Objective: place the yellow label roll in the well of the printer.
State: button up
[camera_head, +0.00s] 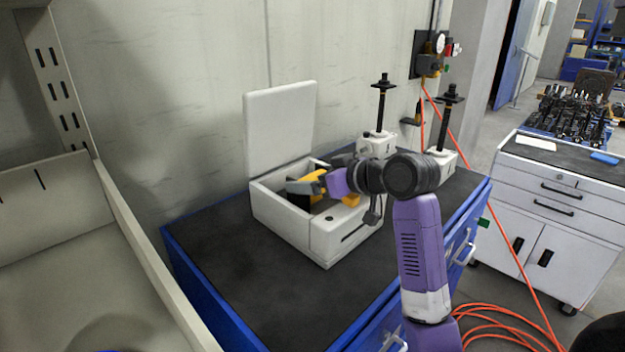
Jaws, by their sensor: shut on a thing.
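The printer (296,238) is a white box on the dark cabinet top, with its lid (281,128) standing open at the back. My gripper (304,186) reaches in from the right and is at the printer's open well, low over or inside it. It is shut on the yellow label roll (314,178), of which only a small yellow part shows between the dark jaw parts and my purple wrist. Another yellow patch (350,200) shows just right of the wrist; I cannot tell what it belongs to. My arm and gripper hide much of the well, and whether the roll touches its floor is unclear.
Two white screw jacks with black spindles (382,100) (449,115) stand behind and right of the printer. The blue cabinet's dark top (240,270) is clear at front left. A pale shelf unit (150,270) is at left. Orange hose (500,235) hangs at right.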

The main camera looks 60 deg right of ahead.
jog(key=shift+f, duration=0.6)
jog(key=o, duration=1.4)
jog(key=shift+f, duration=0.1)
jog(key=shift+c, duration=0.2)
jog(key=shift+r, duration=0.4)
jog(key=v, duration=1.2)
jog(key=shift+d+r, duration=0.1)
jog(key=shift+r, duration=0.3)
